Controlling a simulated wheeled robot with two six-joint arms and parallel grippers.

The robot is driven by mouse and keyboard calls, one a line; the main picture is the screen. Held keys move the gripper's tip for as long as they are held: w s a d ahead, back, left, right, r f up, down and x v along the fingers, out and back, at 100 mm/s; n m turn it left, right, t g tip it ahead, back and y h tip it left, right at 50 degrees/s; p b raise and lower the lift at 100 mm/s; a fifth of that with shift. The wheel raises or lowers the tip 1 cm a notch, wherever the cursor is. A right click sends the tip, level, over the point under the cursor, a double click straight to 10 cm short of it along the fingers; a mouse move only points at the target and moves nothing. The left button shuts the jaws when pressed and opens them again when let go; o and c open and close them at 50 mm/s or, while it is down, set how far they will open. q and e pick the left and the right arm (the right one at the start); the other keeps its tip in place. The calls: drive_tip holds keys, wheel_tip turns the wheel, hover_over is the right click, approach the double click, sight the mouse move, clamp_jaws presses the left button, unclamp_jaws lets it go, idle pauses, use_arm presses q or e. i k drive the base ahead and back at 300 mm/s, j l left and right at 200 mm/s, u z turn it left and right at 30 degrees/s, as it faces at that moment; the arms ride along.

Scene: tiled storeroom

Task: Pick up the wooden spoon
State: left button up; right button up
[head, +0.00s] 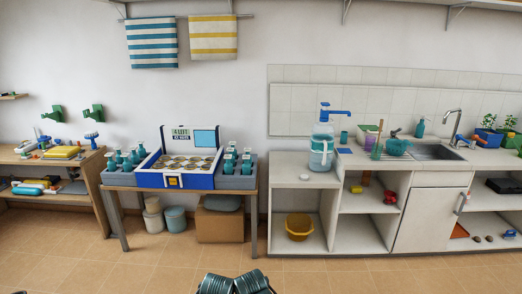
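I cannot make out the wooden spoon for certain. A thin, upright brownish stick (380,130) shows on the counter, left of the teal bowl (397,147). It rises from a small greenish-brown holder (377,152), and is too small to tell whether it is a spoon. Neither of my grippers can be recognised in the head view.
The counter (350,160) carries a water jug with a blue pump (321,150), a sink (436,152) and plants. Left stand a table with a blue-white crate (205,182) and a wooden bench (85,163).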

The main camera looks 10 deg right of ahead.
sight(382, 120)
drive_tip(key=i+z, duration=0.35)
drive_tip(key=i, duration=0.15)
drive_tip(key=i+j+z, duration=0.15)
drive_tip(key=i+z, duration=0.2)
drive_tip(key=i, duration=0.15)
drive_tip(key=i+z, duration=0.6)
drive_tip(key=i+l, duration=0.05)
drive_tip(key=i, duration=0.05)
